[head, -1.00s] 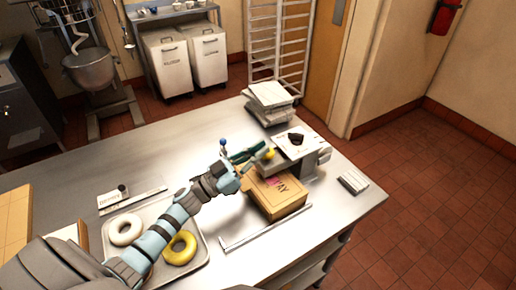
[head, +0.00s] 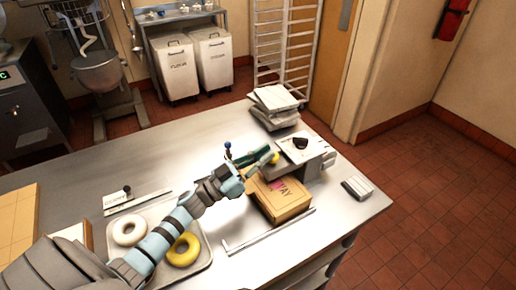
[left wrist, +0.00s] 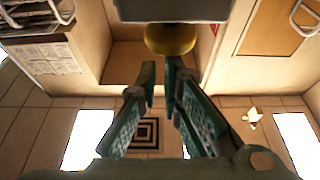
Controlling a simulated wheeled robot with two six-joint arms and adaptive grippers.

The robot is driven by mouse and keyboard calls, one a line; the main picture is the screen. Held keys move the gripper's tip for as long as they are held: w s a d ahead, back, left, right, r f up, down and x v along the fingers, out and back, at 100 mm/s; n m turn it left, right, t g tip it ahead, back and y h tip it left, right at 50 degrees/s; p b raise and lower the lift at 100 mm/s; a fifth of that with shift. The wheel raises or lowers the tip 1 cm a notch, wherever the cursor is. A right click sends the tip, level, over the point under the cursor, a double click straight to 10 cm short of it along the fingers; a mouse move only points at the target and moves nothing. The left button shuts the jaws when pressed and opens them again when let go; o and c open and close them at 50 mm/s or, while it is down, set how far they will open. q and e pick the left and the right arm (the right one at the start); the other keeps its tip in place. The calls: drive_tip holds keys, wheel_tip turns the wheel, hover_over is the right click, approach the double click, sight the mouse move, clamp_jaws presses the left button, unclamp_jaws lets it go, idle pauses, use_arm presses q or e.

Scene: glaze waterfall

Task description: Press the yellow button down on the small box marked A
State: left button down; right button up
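A round yellow button (head: 274,157) shows on the left side of a grey boxy device (head: 317,168) near the far right of the steel table. In the left wrist view the yellow button (left wrist: 170,39) bulges out below a grey edge, just beyond my fingertips. No letter A can be read on the device. My left gripper (head: 264,156) is beside the button, its green fingers apart with nothing between them. In the left wrist view my left gripper (left wrist: 160,72) has a narrow gap between its tips; I cannot tell whether a tip touches the button. My right gripper is out of view.
A cardboard box (head: 282,203) with lettering sits below the device. A blue-topped stick (head: 228,146) stands behind my wrist. A tray (head: 206,254) holds a white ring (head: 129,231) and a yellow ring (head: 184,249).

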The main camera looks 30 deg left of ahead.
use_arm(q)
drive_tip(key=v, duration=1.2)
